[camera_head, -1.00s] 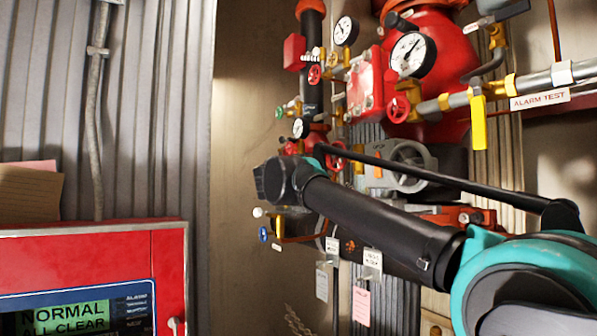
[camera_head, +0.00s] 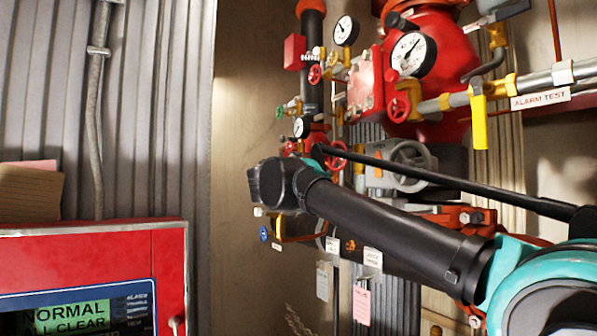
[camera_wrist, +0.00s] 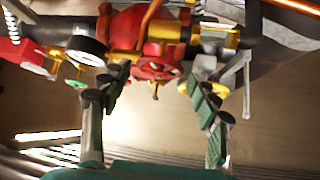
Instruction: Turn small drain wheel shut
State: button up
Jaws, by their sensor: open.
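In the wrist view a small red handwheel (camera_wrist: 157,66) shows between and beyond the fingers of my gripper (camera_wrist: 157,80). The gripper is open, with dark green padded fingers and nothing between them. I cannot tell whether either finger touches the wheel. A small green wheel (camera_wrist: 78,83) is left of the left finger, and a yellow ring-shaped part (camera_wrist: 218,92) is partly behind the right finger. No label tells which wheel is the drain one.
A blue wheel (camera_head: 263,234) is below my arm. A red panel (camera_head: 100,235) stands at left.

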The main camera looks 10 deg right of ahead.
jog(key=v, duration=0.8)
jog(key=shift+s, duration=0.3)
jog(key=shift+a, duration=0.15)
